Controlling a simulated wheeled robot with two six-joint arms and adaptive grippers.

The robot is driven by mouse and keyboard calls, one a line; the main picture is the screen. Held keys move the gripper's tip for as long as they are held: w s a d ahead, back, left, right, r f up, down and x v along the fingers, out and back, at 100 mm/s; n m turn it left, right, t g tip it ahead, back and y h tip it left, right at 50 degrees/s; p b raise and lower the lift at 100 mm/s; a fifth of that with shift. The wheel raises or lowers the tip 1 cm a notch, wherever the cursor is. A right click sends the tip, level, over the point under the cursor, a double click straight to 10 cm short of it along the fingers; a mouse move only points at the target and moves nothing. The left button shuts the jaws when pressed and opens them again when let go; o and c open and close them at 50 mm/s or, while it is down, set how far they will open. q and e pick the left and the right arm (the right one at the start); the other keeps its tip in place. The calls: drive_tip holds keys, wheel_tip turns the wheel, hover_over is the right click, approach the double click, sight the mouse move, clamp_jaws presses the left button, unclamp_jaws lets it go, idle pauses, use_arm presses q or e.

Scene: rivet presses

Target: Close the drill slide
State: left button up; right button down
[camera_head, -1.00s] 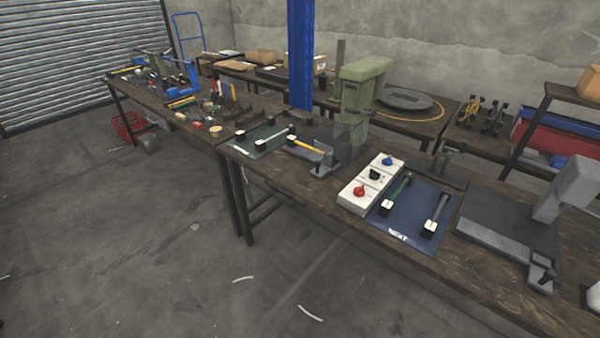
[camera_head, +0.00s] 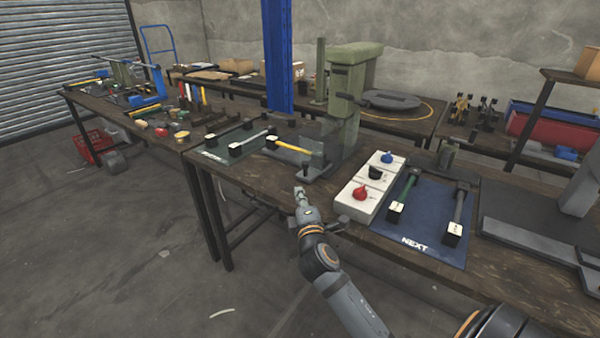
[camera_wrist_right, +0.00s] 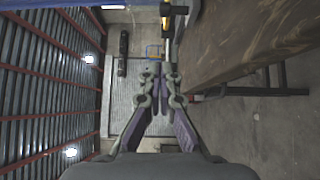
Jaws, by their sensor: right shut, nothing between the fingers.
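A green press (camera_head: 345,95) stands on the long wooden table, with a grey base plate at its foot. Which part is the drill slide is not clear from the picture. My right gripper (camera_head: 300,193) is at the table's front edge, in front of the base and left of the white control box. It is shut and empty, apart from the press. Its closed fingers also show in the right wrist view (camera_wrist_right: 168,78). My left gripper is not in view.
The white box (camera_head: 351,202) carries red, black and blue knobs. Right of it, a blue mat (camera_head: 432,245) holds two handled tools. A grey press (camera_head: 582,190) stands at the far right. A blue post (camera_head: 277,60) rises behind the table. The floor in front is open.

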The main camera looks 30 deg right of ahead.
sight(308, 166)
drive_tip(key=x, duration=0.9)
drive_tip(key=shift+w+d+f, duration=0.15)
drive_tip(key=shift+w+f, duration=0.05)
drive_tip(key=shift+f, duration=0.1)
drive_tip(key=shift+w+d+f, duration=0.1)
drive_tip(key=shift+w+d, duration=0.15)
drive_tip(key=shift+d, duration=0.35)
drive_tip(key=shift+w+d, duration=0.2)
drive_tip(key=shift+d, duration=0.45)
drive_tip(key=shift+w+d, duration=0.15)
drive_tip(key=shift+d, duration=0.3)
drive_tip(key=d, duration=0.1)
drive_tip(key=w+d, duration=0.1)
drive_tip(key=d, duration=0.1)
drive_tip(key=shift+w+d, duration=0.1)
drive_tip(key=shift+w, duration=0.05)
drive_tip(key=shift+w+d, duration=0.15)
drive_tip(key=shift+d, duration=0.15)
drive_tip(key=shift+a, duration=0.1)
drive_tip(key=shift+f, duration=0.1)
